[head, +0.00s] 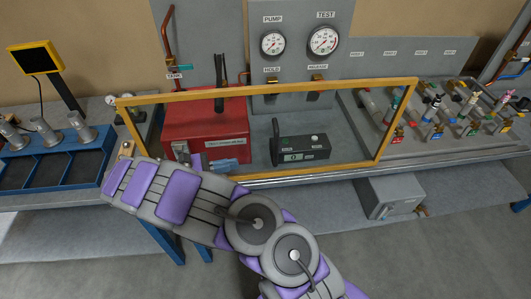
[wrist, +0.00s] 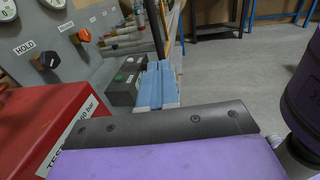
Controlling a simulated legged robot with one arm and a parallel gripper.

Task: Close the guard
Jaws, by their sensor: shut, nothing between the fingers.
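A yellow edge, likely the guard (wrist: 174,22), shows beyond my fingers in the wrist view. My gripper (head: 224,165) has blue fingers, shut and empty, pointing right in front of the red box. It also shows in the wrist view (wrist: 156,84). Whether it touches the guard is unclear.
Coloured fittings (head: 435,105) lie at right. A blue rack (head: 50,155) stands at left. Open floor lies in front.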

